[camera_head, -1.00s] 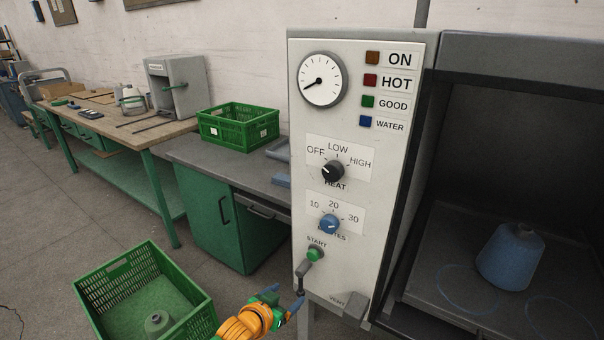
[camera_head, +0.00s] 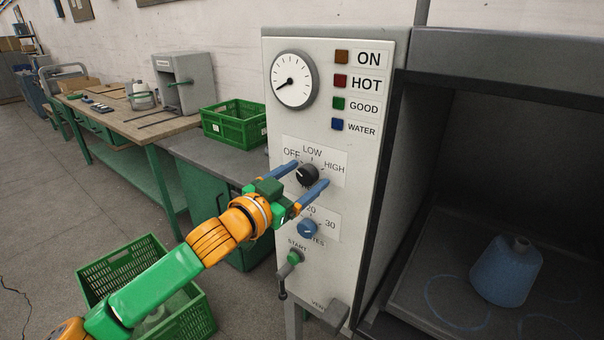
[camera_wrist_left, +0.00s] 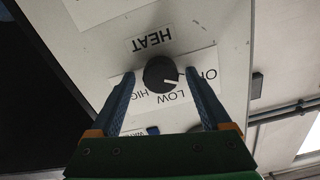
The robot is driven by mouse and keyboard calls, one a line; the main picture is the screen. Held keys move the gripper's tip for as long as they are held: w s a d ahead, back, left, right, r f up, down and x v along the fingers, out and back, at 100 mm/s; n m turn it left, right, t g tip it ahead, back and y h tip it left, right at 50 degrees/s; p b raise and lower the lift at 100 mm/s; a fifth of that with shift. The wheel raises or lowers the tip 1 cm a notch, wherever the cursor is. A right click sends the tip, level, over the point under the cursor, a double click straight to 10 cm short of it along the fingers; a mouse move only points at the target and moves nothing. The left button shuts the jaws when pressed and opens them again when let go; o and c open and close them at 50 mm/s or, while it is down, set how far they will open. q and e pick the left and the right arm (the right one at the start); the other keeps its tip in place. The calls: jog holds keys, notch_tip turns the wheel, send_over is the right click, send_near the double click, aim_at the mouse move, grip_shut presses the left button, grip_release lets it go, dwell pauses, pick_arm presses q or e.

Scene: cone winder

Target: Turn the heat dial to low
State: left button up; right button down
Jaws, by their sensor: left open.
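The black heat dial (camera_head: 307,174) sits on the white control panel under the OFF, LOW and HIGH labels. In the left wrist view the dial (camera_wrist_left: 160,74) appears upside down, and its white mark points toward the OFF side. My left gripper (camera_head: 311,172) is at the panel with its two blue fingers open, one on each side of the dial. In the left wrist view the left gripper (camera_wrist_left: 163,80) shows a gap between each finger and the dial. My right gripper is not in view.
Below the heat dial are the blue minutes dial (camera_head: 307,229) and the green start button (camera_head: 294,257) with a lever. A gauge (camera_head: 294,80) and lamps are above. An open chamber with a blue cone (camera_head: 506,272) is at the right. A green crate (camera_head: 205,325) stands on the floor.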

pick_arm(q)
jog(key=shift+a, duration=0.15)
jog(key=c, duration=0.6)
grip_shut()
